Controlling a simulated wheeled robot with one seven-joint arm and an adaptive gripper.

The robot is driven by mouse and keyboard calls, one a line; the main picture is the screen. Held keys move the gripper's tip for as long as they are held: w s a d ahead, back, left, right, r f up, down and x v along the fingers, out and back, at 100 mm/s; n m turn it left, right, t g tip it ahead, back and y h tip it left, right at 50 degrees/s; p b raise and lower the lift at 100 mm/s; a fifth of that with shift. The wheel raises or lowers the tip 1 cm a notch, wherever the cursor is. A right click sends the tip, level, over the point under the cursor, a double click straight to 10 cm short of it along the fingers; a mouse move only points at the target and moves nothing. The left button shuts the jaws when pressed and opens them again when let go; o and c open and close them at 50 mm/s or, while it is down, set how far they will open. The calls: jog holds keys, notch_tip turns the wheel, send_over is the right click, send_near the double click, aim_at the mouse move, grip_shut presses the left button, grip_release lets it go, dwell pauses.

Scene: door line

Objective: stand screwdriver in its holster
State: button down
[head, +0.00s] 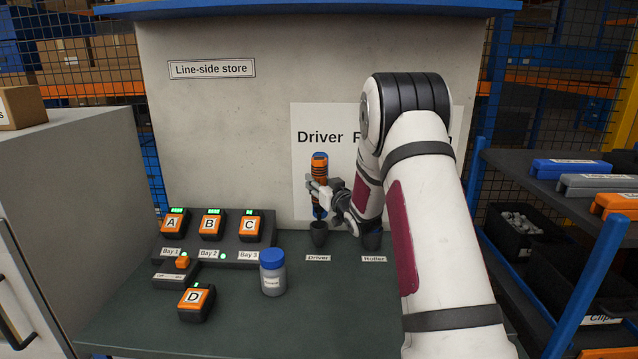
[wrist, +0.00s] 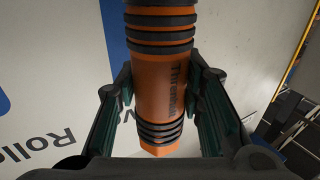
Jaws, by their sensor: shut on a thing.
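An orange-and-black screwdriver (head: 320,172) stands upright in my gripper (head: 322,193), above the dark cup-shaped holster (head: 318,234) labelled Driver. In the wrist view the orange handle (wrist: 165,85) with black rings lies between the two fingers of my gripper (wrist: 162,110). The holster does not show in the wrist view.
A blue-lidded jar (head: 273,273) stands front left. Batteries A, B and C sit in a charger (head: 210,250); battery D (head: 196,301) lies in front.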

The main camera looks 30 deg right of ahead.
aim_at(321, 210)
jog(key=shift+f+b, duration=2.2)
jog(key=shift+f, duration=1.95)
jog(key=c, duration=1)
grip_release()
jog(key=shift+f, duration=0.1)
jog(key=shift+f, duration=0.1)
jog(key=s+a, duration=0.1)
jog(key=s, duration=1.1)
jog(key=shift+a, duration=0.25)
